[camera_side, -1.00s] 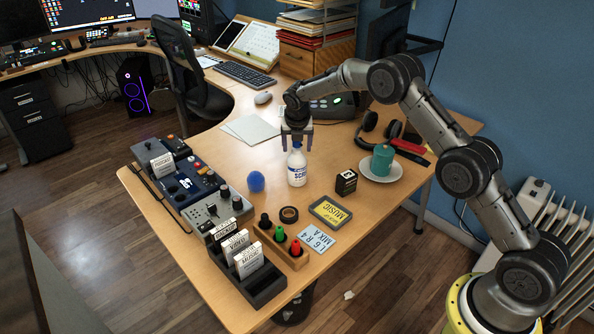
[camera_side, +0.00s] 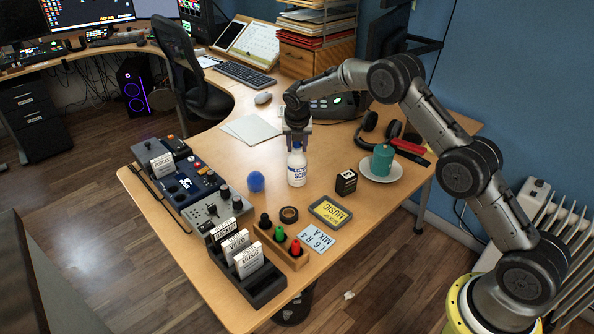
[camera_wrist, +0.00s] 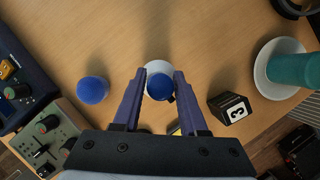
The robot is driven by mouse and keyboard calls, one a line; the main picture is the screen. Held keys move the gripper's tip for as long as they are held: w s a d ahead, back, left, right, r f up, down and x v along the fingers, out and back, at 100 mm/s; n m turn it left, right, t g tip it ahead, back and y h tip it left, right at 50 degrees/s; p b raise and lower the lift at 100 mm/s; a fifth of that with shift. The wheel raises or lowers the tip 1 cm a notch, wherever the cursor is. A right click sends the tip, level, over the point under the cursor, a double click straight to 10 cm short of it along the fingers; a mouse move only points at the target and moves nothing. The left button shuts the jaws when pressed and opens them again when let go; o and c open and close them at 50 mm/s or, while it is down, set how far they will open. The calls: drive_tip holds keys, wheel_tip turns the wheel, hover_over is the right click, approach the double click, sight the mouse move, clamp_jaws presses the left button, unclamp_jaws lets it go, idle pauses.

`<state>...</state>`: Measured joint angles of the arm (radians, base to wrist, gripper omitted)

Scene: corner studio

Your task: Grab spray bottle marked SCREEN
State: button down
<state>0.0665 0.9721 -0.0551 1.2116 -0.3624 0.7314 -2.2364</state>
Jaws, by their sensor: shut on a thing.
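The white spray bottle (camera_side: 297,171) with a blue-lettered label stands upright on the desk, near its middle. The label's lower word looks like SCREEN but is small. My gripper (camera_side: 298,140) points down over the bottle, its fingers shut on the bottle's upper part. In the wrist view my gripper (camera_wrist: 160,85) has a finger on each side of the bottle's blue cap, with the white bottle (camera_wrist: 157,68) just beyond. The side view hides most of the cap behind the fingers.
A blue ball (camera_side: 256,181) is left of the bottle. Desk behind is clearer.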

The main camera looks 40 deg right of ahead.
idle(0.6)
drive_tip(key=shift+r, duration=0.15)
drive_tip(key=shift+r, duration=0.1)
